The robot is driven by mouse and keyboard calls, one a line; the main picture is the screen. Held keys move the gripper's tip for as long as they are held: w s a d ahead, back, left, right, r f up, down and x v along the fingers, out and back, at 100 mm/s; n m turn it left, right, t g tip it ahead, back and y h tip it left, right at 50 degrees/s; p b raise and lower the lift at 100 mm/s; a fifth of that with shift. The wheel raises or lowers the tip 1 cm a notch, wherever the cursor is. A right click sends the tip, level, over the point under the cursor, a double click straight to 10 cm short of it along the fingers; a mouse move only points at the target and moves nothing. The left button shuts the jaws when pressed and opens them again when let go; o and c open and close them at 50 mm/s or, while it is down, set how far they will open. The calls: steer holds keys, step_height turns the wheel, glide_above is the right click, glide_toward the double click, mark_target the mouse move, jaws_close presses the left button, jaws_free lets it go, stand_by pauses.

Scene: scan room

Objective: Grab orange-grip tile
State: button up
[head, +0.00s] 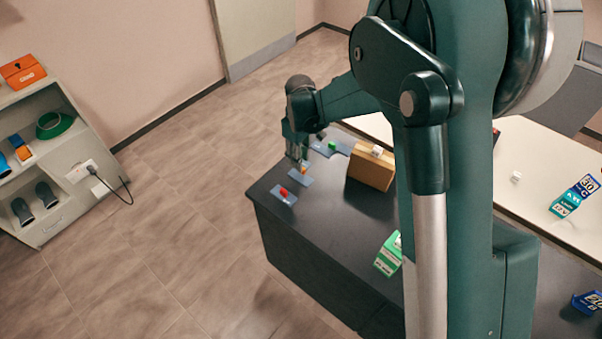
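The orange-grip tile (307,182) is a flat blue-grey plate with a small orange grip, lying on the dark counter (325,240) near its far left edge. My gripper (302,160) points down at the orange grip and partly hides it. The fingers are too small to tell whether they are open or shut, or whether they touch the grip. A similar tile with a red grip (284,194) lies in front of it, near the counter's left edge. A tile with a green grip (332,146) lies behind, partly hidden by my arm.
A brown box (371,171) with a small white item on top stands right of the tiles. A green-and-white carton (387,256) stands nearer, partly behind my arm. A white table (520,205) with blue and teal boxes lies right. A shelf (45,170) stands left across open floor.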

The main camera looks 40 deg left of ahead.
mark_target(305, 170)
steer(key=shift+a+f, duration=0.15)
steer(key=shift+f, duration=1.95)
jaws_close()
